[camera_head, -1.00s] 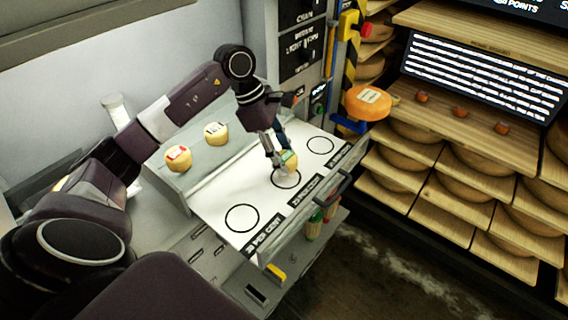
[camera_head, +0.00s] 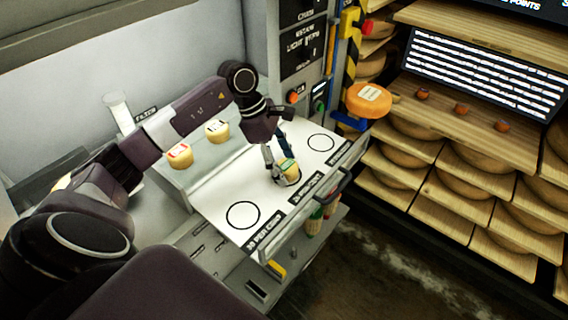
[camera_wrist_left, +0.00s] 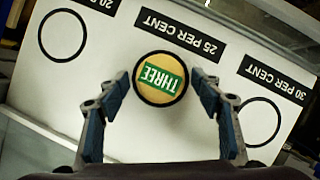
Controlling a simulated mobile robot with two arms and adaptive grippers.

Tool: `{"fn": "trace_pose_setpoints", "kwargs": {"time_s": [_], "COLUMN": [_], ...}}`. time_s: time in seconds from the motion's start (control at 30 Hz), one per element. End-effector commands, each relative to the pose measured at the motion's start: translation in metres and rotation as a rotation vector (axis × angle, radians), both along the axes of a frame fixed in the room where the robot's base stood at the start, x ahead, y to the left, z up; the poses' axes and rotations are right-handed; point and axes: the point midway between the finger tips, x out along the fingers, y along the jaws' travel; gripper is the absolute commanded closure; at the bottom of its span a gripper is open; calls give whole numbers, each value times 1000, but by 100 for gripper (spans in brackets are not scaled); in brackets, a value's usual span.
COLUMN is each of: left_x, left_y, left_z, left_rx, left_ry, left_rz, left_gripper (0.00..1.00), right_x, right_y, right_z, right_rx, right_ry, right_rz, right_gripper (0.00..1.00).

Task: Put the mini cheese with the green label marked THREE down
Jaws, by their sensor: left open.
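The mini cheese with the green THREE label (camera_wrist_left: 162,78) stands on the white board (camera_wrist_left: 185,130), inside the middle circle by the 25 PER CENT label. The label reads upside down in the left wrist view. The cheese also shows in the head view (camera_head: 289,170). My left gripper (camera_wrist_left: 160,84) is open, with one finger on each side of the cheese and a visible gap on both sides. In the head view my left gripper (camera_head: 279,167) is low over the board at the cheese. My right gripper is not in view.
Two mini cheeses, one red-labelled (camera_head: 179,155) and one white-labelled (camera_head: 217,131), stand on the grey ledge behind the board. The circles on either side (camera_head: 243,215) (camera_head: 321,142) are empty. An orange cheese wheel (camera_head: 368,99) and wooden shelves (camera_head: 480,200) are at the right.

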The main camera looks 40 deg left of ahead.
Motion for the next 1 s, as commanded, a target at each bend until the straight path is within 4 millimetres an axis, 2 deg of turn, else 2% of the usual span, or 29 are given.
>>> {"fn": "trace_pose_setpoints", "kwargs": {"time_s": [0.2, 0.27, 0.7, 0.83, 1.0], "left_x": [0, 0, -13, -16, -17], "left_y": [0, 4, 36, 40, 42], "left_z": [6, 11, 94, 108, 114], "left_rx": [0, 0, 1, 0, 0], "left_ry": [0, -4, -5, -2, 0], "left_rz": [0, 2, 2, 1, 0], "left_gripper": [40, 40, 40, 40, 40], "right_x": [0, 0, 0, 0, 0], "right_y": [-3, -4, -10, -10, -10], "right_z": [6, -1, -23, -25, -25], "right_rx": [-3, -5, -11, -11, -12], "right_ry": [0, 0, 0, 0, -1], "right_rz": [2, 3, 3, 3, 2], "right_gripper": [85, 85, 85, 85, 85]}}
